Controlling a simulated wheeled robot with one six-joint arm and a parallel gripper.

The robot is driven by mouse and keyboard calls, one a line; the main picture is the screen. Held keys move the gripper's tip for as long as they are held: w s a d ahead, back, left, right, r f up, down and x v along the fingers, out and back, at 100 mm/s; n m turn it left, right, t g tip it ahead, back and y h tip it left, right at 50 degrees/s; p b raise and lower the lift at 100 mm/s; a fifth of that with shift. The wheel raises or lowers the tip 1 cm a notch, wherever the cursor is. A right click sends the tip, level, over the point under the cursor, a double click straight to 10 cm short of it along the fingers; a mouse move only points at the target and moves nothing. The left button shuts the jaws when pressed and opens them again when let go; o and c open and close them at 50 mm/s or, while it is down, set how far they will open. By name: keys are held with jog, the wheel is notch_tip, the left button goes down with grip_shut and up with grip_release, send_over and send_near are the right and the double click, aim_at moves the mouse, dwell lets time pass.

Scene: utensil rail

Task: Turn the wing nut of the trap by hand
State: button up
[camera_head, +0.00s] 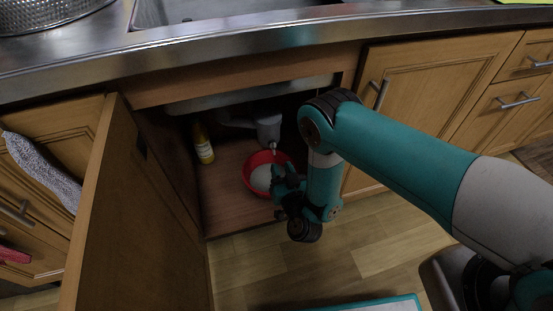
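The grey trap (267,128) hangs under the sink inside the open cabinet. A small pale piece at its lower end, which looks like the wing nut (273,147), shows just above a red bowl. My gripper (277,178) is dark and small in the view, below the wing nut and in front of the bowl. It appears apart from the nut. My wrist hides part of the gripper, and I cannot tell whether its fingers are open or shut.
The red bowl (250,176) stands on the cabinet floor (223,205) under the trap. A yellow bottle (203,145) stands to the left. The open cabinet door (135,220) bounds the left side. A metal counter edge (200,52) runs above.

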aim_at(275, 150)
jog(key=shift+w+f+b, duration=0.25)
jog(key=shift+w+b, duration=0.2)
jog(key=shift+b, duration=1.5)
jog(key=b+x, duration=0.4)
jog(key=x, duration=0.1)
jog(key=shift+w, duration=0.2)
jog(key=shift+w+r, duration=0.1)
jog(key=shift+r, duration=0.2)
grip_shut()
